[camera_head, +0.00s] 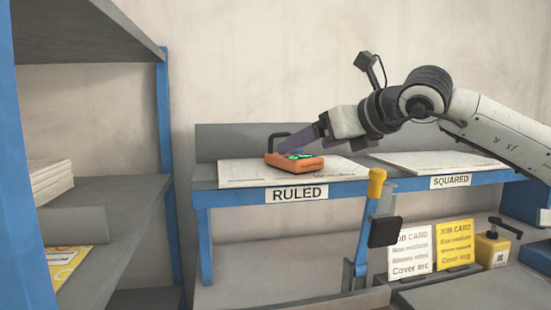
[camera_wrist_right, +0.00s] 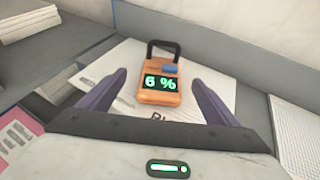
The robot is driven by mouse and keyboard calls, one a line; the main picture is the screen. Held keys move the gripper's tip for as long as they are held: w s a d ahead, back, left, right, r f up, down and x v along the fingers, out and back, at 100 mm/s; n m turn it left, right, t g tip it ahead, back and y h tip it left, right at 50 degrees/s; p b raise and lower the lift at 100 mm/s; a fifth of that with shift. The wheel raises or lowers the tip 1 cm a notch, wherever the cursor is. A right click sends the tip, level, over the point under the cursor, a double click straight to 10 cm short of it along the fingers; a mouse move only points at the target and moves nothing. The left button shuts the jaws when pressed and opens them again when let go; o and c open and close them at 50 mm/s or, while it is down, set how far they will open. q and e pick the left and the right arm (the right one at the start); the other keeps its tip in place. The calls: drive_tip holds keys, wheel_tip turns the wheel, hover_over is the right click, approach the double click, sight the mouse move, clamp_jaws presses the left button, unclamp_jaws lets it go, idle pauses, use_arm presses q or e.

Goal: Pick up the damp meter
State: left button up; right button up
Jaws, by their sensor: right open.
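The damp meter (camera_head: 294,162) is an orange box with a dark handle and a lit green display. It lies on the white sheet above the RULED label in the head view. In the right wrist view the damp meter (camera_wrist_right: 161,84) shows "6 %" and sits between and slightly beyond the fingertips. My left gripper is not in view.
The white ruled sheet (camera_head: 235,174) lies on a blue-edged shelf beside a squared sheet (camera_head: 440,161). A yellow-topped blue clamp or lever (camera_head: 374,190) stands in front of the shelf. Job cards (camera_head: 410,252) stand lower right. A grey rack (camera_head: 110,200) fills the left.

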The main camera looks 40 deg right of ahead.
sight(292, 154)
drive_tip(key=shift+w+d+p, duration=0.1)
drive_tip(key=shift+w+p, duration=0.2)
drive_tip(key=shift+w, duration=0.05)
drive_tip(key=shift+w+d+f+p, duration=0.1)
drive_tip(key=shift+w+f+p, duration=0.3)
drive_tip(key=shift+w, duration=0.2)
drive_tip(key=shift+w+f, duration=0.3)
drive_tip(key=shift+w, duration=0.25)
drive_tip(key=shift+p+x, duration=0.95)
drive_tip(key=shift+x, duration=0.9)
drive_tip(key=shift+w+d+f, duration=0.25)
drive_tip(key=shift+f, duration=0.1)
drive_tip(key=shift+w+f, duration=0.15)
drive_tip(key=shift+w, duration=0.3)
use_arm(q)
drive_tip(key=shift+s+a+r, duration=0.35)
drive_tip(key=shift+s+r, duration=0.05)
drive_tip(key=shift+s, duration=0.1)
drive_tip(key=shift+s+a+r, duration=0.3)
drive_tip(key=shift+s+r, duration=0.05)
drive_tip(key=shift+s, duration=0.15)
